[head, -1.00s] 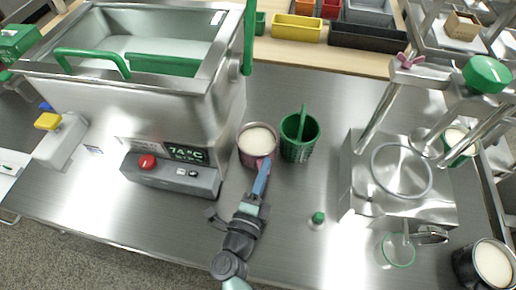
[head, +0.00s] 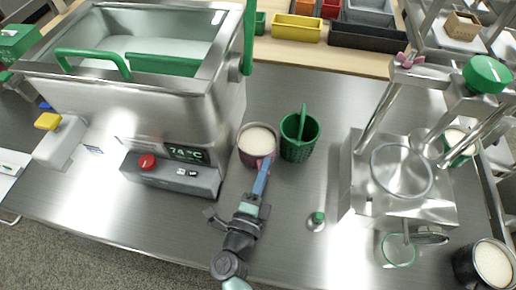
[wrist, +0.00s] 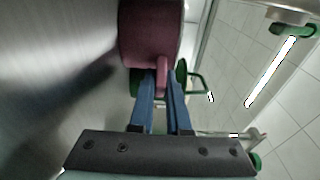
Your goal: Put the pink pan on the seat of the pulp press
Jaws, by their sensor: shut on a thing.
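The pink pan (head: 245,155), filled with a pale, cream-coloured content, is upright on or just above the steel bench in the middle of the head view. My gripper (head: 263,172) is shut on its handle, on the side facing me. In the wrist view the pan (wrist: 150,35) is straight ahead, and its short pink handle (wrist: 162,76) is between my blue fingers. I cannot tell whether the pan's bottom touches the bench. The pulp press (head: 365,203) stands to the right, with a round ring on its seat (head: 400,172) under a green-knobbed screw. The seat looks empty.
A green perforated basket (head: 299,140) stands close to the pan's right. A small green-knobbed item (head: 318,218) lies between pan and press. A glass cup (head: 398,252) stands before the press, a dark pot (head: 485,265) at the right. A steel tank machine (head: 170,115) is at the left.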

